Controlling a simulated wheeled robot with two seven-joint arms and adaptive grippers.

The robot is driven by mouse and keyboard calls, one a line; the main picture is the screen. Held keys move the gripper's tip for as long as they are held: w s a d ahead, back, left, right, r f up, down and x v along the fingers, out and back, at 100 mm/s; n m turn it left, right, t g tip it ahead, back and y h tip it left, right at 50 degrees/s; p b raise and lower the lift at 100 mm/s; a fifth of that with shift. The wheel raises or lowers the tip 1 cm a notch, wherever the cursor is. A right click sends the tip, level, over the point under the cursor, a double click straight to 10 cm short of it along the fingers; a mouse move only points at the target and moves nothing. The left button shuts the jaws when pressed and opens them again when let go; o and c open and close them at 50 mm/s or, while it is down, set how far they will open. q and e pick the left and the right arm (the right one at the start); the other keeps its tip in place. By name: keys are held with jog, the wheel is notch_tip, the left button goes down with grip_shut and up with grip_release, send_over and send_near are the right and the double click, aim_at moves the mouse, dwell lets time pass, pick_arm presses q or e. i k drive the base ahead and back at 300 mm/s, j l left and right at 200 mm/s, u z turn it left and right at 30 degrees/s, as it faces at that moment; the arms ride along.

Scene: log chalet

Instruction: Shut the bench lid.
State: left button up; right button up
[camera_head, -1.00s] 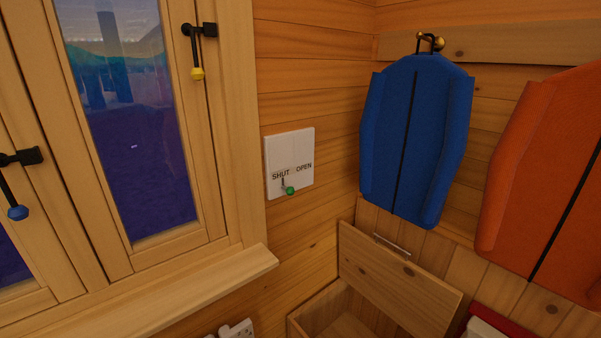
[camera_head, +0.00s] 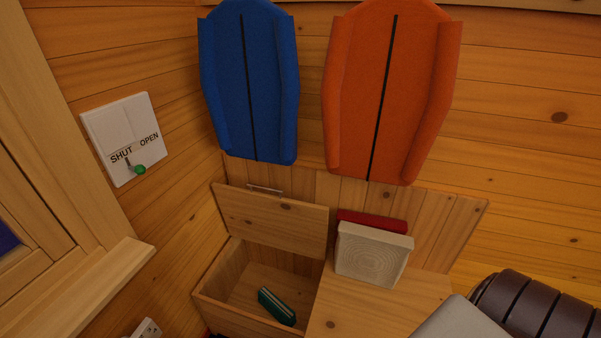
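The bench lid (camera_head: 270,219) is a wooden panel standing raised at the back of the bench, leaning toward the wall. A pale metal handle (camera_head: 265,189) lies along its top edge. Below it the bench box (camera_head: 215,303) is open, and a dark green box-shaped item (camera_head: 277,306) lies inside on its floor. My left gripper is not in view. My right gripper is not in view; a white part (camera_head: 147,328) at the bottom left edge shows too little to tell what it is.
A cream block (camera_head: 372,254) and a red one (camera_head: 371,222) stand on the bench's closed right section (camera_head: 350,308). A SHUT/OPEN panel (camera_head: 122,136) is on the left wall. A dark ribbed thing (camera_head: 535,303) is at the lower right.

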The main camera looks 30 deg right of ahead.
aim_at(293, 227)
jog(key=z, duration=0.9)
